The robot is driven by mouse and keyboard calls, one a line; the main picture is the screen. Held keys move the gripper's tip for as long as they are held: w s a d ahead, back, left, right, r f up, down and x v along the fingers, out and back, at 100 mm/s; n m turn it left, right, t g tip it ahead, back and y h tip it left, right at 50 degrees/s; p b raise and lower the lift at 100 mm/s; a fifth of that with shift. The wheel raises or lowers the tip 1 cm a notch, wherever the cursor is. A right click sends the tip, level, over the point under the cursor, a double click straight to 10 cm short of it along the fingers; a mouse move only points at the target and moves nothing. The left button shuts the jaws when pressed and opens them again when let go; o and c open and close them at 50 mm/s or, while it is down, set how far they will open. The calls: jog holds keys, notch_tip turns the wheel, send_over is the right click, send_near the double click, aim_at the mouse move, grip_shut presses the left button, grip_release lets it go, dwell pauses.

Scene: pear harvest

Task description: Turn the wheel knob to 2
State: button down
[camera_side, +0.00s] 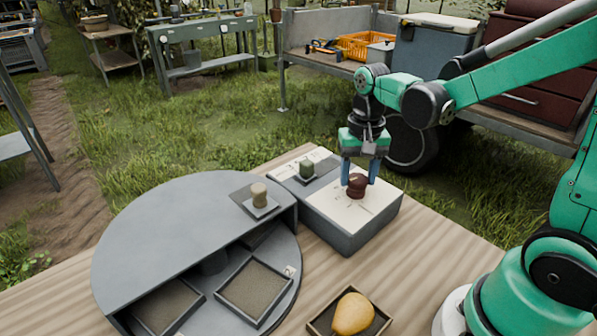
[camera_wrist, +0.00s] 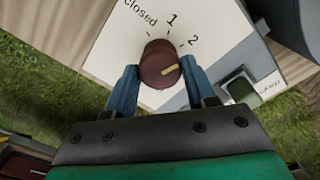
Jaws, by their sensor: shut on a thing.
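The wheel knob (camera_side: 356,187) is dark red-brown and stands on the white top of a grey control box (camera_side: 347,237). In the wrist view the knob (camera_wrist: 157,60) carries a yellow pointer mark. The mark points right and slightly up, roughly toward the printed 2 (camera_wrist: 193,40) and well past the 1 (camera_wrist: 171,20) and "closed" (camera_wrist: 140,13). Exact alignment with the 2 tick is hard to judge. My gripper (camera_side: 360,180) points down with its blue fingers on opposite sides of the knob, shut on it; it also shows in the wrist view (camera_wrist: 158,78).
A green button (camera_side: 307,169) sits on the box beside the dial. A grey round turntable housing (camera_side: 170,225) with dark trays stands left. A yellow pear (camera_side: 353,313) lies in a small tray at the front. Bare wooden table lies right of the box.

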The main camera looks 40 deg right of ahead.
aim_at(358, 178)
jog(key=shift+m, duration=0.6)
jog(key=shift+c, duration=1.5)
grip_release()
jog(key=shift+r, duration=2.85)
